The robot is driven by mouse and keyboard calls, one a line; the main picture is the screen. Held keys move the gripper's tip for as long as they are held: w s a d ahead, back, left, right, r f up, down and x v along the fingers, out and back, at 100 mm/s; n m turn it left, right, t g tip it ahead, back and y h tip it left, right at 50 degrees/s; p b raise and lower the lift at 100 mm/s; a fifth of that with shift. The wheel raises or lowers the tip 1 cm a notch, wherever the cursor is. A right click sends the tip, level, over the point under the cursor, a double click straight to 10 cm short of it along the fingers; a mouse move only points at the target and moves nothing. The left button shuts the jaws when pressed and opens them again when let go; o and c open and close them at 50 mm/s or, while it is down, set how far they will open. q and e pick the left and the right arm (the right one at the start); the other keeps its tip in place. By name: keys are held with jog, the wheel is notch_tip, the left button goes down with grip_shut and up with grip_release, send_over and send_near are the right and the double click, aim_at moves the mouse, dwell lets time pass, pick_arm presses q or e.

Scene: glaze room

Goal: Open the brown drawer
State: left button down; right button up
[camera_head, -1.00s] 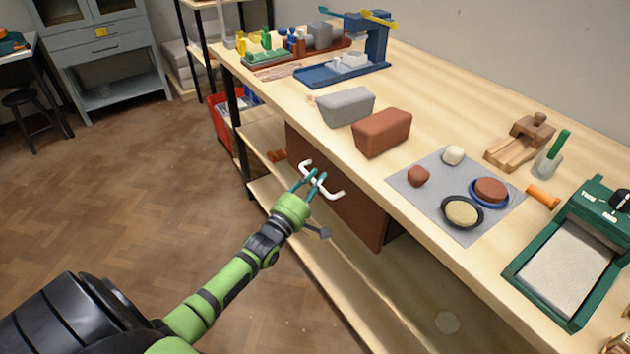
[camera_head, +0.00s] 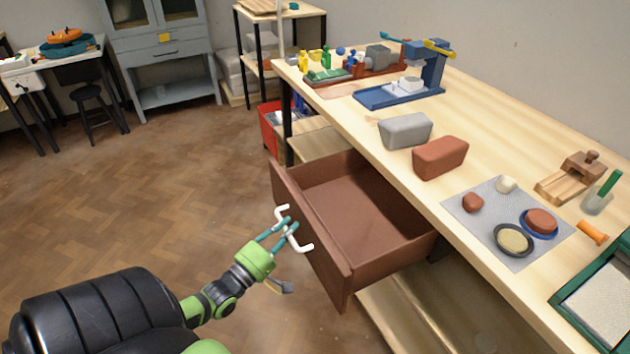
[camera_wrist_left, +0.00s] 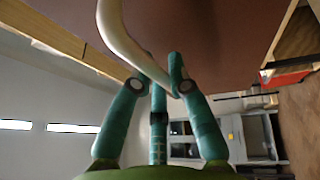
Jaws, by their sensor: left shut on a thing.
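The brown drawer (camera_head: 311,238) is pulled well out from under the wooden workbench, and its empty inside shows in the head view. A white curved handle (camera_head: 304,245) is fixed to its front panel. My left gripper (camera_head: 285,227) is shut on the handle, its teal fingers around the middle of the bar. In the left wrist view the fingers (camera_wrist_left: 162,85) close about the white handle (camera_wrist_left: 128,42), with the brown drawer front (camera_wrist_left: 205,30) behind. My right gripper is not in view.
On the workbench (camera_head: 385,165) stand a grey block (camera_head: 405,130), a red-brown block (camera_head: 440,157) and a grey mat (camera_head: 470,222) with clay pieces and dishes. A red bin (camera_head: 268,128) stands beyond the drawer. The wooden floor left of the drawer is clear.

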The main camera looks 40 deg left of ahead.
pick_arm(q)
jog(key=shift+s+a+p, duration=0.1)
jog(key=shift+s+a, duration=0.25)
jog(key=shift+s, duration=0.5)
jog(key=shift+s+a+p, duration=0.1)
jog(key=shift+s+a, duration=0.3)
jog(key=shift+s, duration=0.45)
jog(key=shift+s+a+p, duration=0.1)
jog(key=shift+s+a, duration=0.25)
jog(key=shift+s, duration=0.5)
jog(key=c, duration=1.2)
grip_release()
jog(key=shift+o, duration=0.2)
jog(key=s+f, duration=0.2)
jog(key=s, duration=1)
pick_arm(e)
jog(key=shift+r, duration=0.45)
pick_arm(q)
jog(key=shift+w, duration=0.1)
